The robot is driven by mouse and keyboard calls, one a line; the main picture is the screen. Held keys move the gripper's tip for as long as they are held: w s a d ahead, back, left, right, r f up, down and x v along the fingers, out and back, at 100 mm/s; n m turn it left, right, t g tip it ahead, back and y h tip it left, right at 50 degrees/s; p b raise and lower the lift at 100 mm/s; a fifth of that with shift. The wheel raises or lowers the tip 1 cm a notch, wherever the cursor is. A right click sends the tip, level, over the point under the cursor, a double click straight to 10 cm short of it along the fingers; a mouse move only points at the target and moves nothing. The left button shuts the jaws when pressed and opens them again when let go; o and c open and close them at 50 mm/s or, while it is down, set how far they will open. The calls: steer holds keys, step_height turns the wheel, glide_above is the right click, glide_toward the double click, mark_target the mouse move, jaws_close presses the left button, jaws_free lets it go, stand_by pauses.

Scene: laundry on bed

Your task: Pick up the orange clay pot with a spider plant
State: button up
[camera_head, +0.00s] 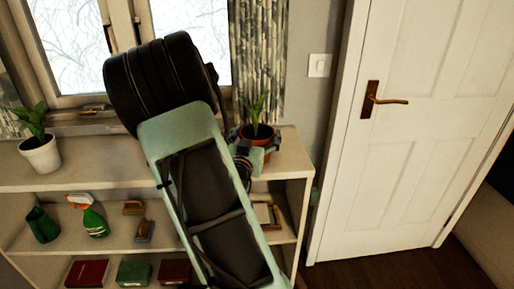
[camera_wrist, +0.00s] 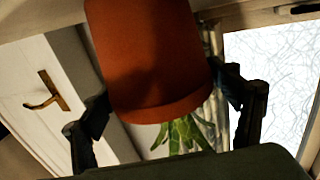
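The orange clay pot (camera_head: 262,131) with a green spider plant (camera_head: 257,107) stands on the top of the white shelf unit, near its right end. My gripper (camera_head: 248,152) is at the pot, with its fingers spread; my arm hides part of this area. In the wrist view, where the scene appears upside down, the pot (camera_wrist: 155,60) fills the upper middle between the two fingers (camera_wrist: 163,85). The fingertips are close to the pot's sides; I cannot tell if they touch. The plant's leaves (camera_wrist: 182,135) hang below the pot in that view.
A white pot with a plant (camera_head: 40,153) stands left on the shelf top (camera_head: 95,165). A window and curtain (camera_head: 258,60) are behind; a white door (camera_head: 415,130) is at the right.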

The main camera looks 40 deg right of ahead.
steer(key=c, duration=1.5)
steer(key=shift+r, duration=0.1)
steer(key=shift+c, duration=0.6)
